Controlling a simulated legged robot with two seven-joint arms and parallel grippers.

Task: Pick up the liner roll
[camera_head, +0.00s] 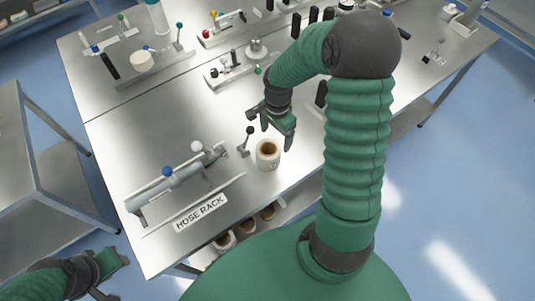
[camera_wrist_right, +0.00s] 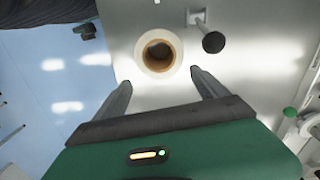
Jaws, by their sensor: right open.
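The liner roll (camera_head: 268,155) is a short cream cylinder with a brown core. It stands upright on the metal table near its front edge. It also shows in the right wrist view (camera_wrist_right: 145,58), seen from above, beyond the fingertips. My right gripper (camera_head: 275,132) is open and empty, above and just behind the roll. In the right wrist view its two fingers (camera_wrist_right: 160,80) are spread wide, and the roll lies ahead of the gap between them, apart from both. My left gripper (camera_head: 112,275) is at the lower left, off the table; its jaws are partly cut off by the frame edge.
A small lever with a black knob (camera_head: 249,131) stands close beside the roll. A hose rack (camera_head: 175,188) with a label lies to the left. Several more rolls (camera_head: 247,224) sit on a shelf below. Fixtures with coloured knobs fill the back; the left middle tabletop (camera_head: 150,125) is clear.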

